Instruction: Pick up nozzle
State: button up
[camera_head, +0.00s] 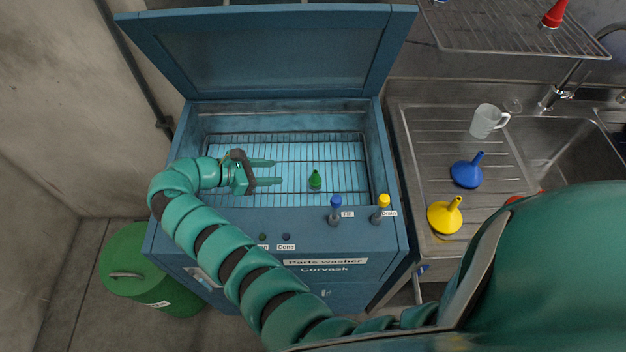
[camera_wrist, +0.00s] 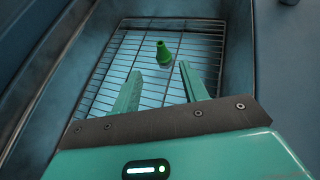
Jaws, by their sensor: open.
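The nozzle is a small green cone (camera_head: 315,180) standing on the wire rack inside the open parts washer (camera_head: 393,135). In the wrist view the green nozzle (camera_wrist: 164,53) stands beyond the fingertips, roughly in line with the gap between them. My gripper (camera_head: 274,172) is open and empty inside the washer basin, to the left of the nozzle and apart from it. Its two fingers also show in the wrist view (camera_wrist: 160,72), spread with rack wires visible between them. Nothing hides the nozzle.
The washer's lid (camera_head: 275,55) is raised at the back. Basin walls surround the rack (camera_head: 225,145). Blue and yellow valve knobs, labelled Fill (camera_head: 335,203) and Drain (camera_head: 383,202), stand at the front edge. Right, a sink drainboard (camera_head: 425,130) holds blue and yellow funnels and a jug (camera_head: 484,122).

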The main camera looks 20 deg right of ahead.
aim_at(313, 173)
jog(key=p+x, duration=0.1)
jog(key=x, duration=1.1)
jog(key=shift+w+a+f+p, duration=0.1)
jog(key=shift+w+p, duration=0.1)
jog(key=shift+p, duration=0.1)
jog(key=shift+p+x, duration=0.5)
jog(key=shift+x, duration=0.3)
jog(key=shift+p+x, duration=0.7)
jog(key=shift+x, duration=1.4)
jog(key=shift+a+f, duration=0.1)
jog(key=shift+f, duration=0.1)
jog(key=shift+c, duration=0.4)
grip_shut()
